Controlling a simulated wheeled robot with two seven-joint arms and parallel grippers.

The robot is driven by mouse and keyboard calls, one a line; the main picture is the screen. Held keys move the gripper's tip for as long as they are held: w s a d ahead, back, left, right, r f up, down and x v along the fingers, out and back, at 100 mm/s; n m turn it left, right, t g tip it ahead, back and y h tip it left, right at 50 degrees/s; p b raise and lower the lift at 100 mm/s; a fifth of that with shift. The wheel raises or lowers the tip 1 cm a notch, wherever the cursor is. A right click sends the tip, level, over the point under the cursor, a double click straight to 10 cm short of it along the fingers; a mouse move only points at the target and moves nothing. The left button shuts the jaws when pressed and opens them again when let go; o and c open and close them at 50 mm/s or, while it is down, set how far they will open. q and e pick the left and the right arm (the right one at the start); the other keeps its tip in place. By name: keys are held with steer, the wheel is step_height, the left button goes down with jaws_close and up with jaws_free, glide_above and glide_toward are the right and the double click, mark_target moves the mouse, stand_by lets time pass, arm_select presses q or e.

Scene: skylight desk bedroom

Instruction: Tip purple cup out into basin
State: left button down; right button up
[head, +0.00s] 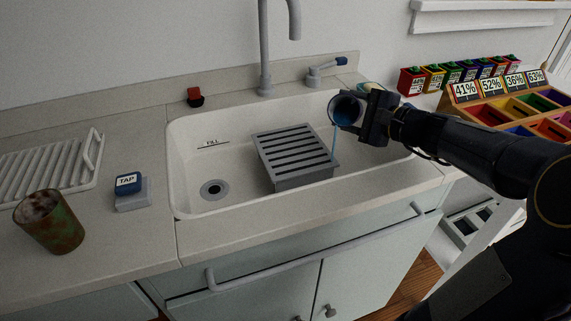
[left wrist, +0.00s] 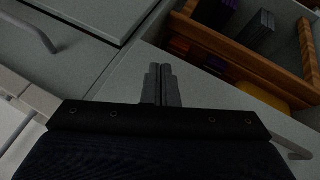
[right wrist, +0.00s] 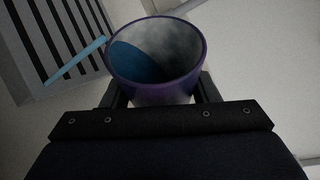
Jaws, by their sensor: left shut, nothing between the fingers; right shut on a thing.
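The purple cup (head: 345,109) is held tilted over the right part of the white basin (head: 232,163). My right gripper (head: 362,112) is shut on it. In the right wrist view the cup (right wrist: 150,92) has a purple rim and blue liquid inside. A thin blue stream (head: 334,142) runs from its lip down to the right end of the grey slatted rack (head: 305,178) in the basin. The stream also shows in the right wrist view (right wrist: 75,66). My left gripper (left wrist: 162,85) is shut and empty in the left wrist view, outside the head view.
A faucet (head: 264,50) and a lever (head: 322,72) stand behind the basin. A rusty green cup (head: 48,222), a TAP block (head: 131,192) and a white drainer (head: 45,170) are on the left counter. Colored bins (head: 480,112) stand at right. A drain (head: 213,190) shows in the basin.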

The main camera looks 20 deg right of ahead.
steer(key=shift+r+b, duration=0.15)
steer(key=shift+b, duration=0.35)
steer(key=shift+n+t, duration=0.3)
steer(key=shift+r+n+b, duration=0.25)
steer(key=shift+n+b, duration=0.05)
steer(key=shift+b, duration=0.75)
stand_by(0.5)
steer(key=shift+r+n+b, duration=0.2)
steer(key=shift+n+b, duration=0.1)
steer(key=shift+b, duration=0.7)
steer(key=shift+a+t, duration=0.1)
steer(key=shift+t, duration=0.2)
steer(key=shift+b, duration=0.4)
steer(key=shift+s+r+n+b, duration=0.1)
steer(key=shift+r+n+b, duration=0.1)
steer(key=shift+n+b, duration=0.3)
